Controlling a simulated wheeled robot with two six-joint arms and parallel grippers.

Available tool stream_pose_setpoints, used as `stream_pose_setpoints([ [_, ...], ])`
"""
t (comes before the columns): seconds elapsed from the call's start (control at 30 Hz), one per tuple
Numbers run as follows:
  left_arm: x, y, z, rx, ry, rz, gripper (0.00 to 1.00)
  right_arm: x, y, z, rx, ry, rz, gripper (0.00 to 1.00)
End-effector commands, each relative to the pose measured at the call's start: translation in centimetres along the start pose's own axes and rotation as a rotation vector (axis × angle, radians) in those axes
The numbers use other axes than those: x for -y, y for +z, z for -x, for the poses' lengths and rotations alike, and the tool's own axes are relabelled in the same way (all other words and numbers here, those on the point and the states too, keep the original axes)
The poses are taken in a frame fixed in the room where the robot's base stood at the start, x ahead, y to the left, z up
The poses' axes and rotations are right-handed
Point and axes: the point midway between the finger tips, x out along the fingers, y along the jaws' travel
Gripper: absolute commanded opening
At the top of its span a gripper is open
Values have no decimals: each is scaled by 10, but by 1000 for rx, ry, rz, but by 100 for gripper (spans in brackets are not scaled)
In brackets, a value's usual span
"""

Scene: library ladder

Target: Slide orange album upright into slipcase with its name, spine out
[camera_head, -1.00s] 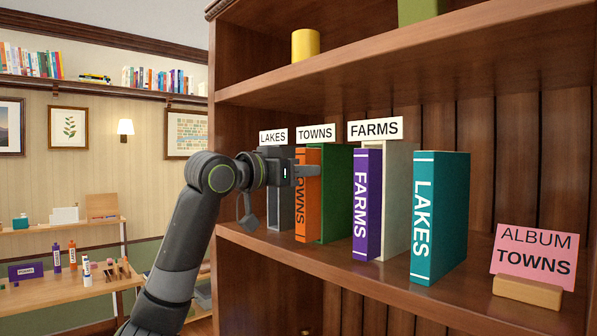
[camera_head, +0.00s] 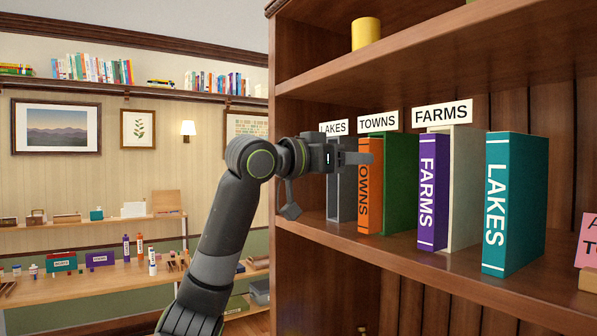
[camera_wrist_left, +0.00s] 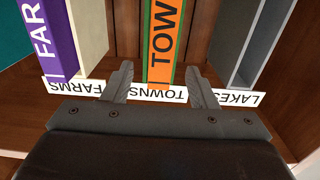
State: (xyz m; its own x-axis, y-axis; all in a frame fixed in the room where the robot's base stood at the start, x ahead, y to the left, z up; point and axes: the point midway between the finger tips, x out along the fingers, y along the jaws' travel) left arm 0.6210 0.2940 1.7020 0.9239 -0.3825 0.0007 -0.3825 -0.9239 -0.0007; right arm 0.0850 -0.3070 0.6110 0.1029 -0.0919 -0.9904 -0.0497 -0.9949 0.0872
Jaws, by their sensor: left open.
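The orange album (camera_head: 370,207), its spine reading TOWNS, stands upright in the green slipcase (camera_head: 398,190) under the TOWNS sign (camera_head: 377,121), spine facing out. In the left wrist view the orange spine (camera_wrist_left: 161,45) shows between the two fingers. My left gripper (camera_head: 362,158) is in front of the upper part of the album and hides the top of its spine. Its fingers (camera_wrist_left: 158,85) are spread apart in the left wrist view, with no album surface visibly pressed between them. My right gripper is not in view.
The grey slipcase (camera_head: 342,185) under LAKES stands to the left. The purple FARMS album (camera_head: 427,195) with its cream slipcase (camera_head: 461,185) and the teal LAKES album (camera_head: 509,205) stand to the right. A pink card (camera_head: 589,240) is at the right edge.

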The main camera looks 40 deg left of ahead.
Motion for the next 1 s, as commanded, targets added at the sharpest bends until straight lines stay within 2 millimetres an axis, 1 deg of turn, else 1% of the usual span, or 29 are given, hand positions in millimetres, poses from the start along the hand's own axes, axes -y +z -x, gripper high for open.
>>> stream_pose_setpoints([
  [0.03, 1, 6, 13, -3, -6, -4, 53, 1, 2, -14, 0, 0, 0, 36],
  [0.1, 1, 5, 29, -4, -5, -5, 53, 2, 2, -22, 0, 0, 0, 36],
  [0.3, 0, 5, 73, -4, -5, -4, 53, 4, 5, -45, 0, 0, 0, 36],
  [0.5, 0, 3, 108, -3, -3, -2, 53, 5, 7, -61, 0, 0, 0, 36],
  [0.6, 0, 2, 120, -3, -2, -2, 53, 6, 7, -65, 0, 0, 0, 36],
  [0.7, 0, 1, 127, -2, -1, -1, 53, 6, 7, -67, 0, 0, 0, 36],
  [1.0, -1, 0, 129, -1, 1, 0, 53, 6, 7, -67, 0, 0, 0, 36],
])
